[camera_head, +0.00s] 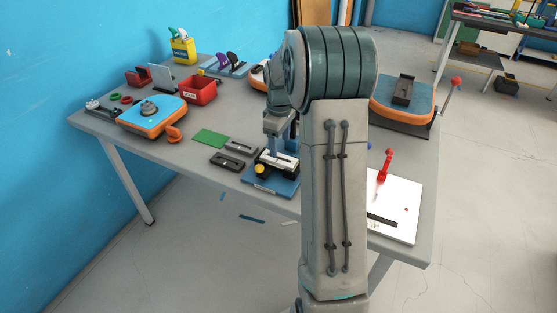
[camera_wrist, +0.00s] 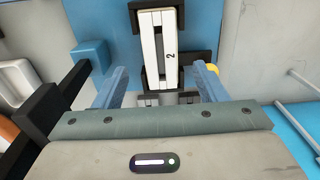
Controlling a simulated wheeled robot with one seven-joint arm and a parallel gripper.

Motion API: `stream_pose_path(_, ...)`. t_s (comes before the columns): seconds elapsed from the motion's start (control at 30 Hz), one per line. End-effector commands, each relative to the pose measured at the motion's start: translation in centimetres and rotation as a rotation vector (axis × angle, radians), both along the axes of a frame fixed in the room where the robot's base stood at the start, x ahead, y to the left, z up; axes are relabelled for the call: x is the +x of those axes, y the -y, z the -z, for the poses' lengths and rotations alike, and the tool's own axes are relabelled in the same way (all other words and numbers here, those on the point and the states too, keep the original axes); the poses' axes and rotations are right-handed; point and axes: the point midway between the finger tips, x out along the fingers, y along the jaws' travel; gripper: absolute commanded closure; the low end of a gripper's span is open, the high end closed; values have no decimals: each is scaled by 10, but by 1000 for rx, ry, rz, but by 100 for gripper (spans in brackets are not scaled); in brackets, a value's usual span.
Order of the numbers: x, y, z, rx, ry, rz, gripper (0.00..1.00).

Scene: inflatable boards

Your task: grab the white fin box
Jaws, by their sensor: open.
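The white fin box (camera_wrist: 151,52), a long narrow piece with a dark slot and a "2" on it, sits between black holders in the wrist view. In the head view the white fin box (camera_head: 284,157) rests on a blue-based fixture (camera_head: 268,187) at the table's front edge. My gripper (camera_wrist: 160,72) is open, with one blue finger to each side of the box's near end in the wrist view. The fingers look apart from the box. In the head view my arm hides part of the fixture, and the fingertips are hard to make out.
Two dark fin boxes (camera_head: 227,161) and a green mat (camera_head: 211,138) lie left of the fixture. An orange-edged blue board (camera_head: 150,117) and a red bin (camera_head: 199,90) stand further left. A white panel (camera_head: 401,211) with a red-handled tool (camera_head: 384,166) lies right of my arm.

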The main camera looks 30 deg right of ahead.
Motion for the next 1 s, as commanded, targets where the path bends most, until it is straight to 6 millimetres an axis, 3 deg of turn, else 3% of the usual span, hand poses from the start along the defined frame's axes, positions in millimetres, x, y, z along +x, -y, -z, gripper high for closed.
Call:
stream_pose_path(0.4,6,-6,49,1,-2,1,35)
stream_pose_path(0.7,6,-6,54,0,0,1,35)
stream_pose_path(0.87,6,-6,54,0,0,1,79)
stream_pose_path(0.9,6,-6,54,0,0,1,84)
stream_pose_path(1.0,6,-6,53,0,0,1,88)
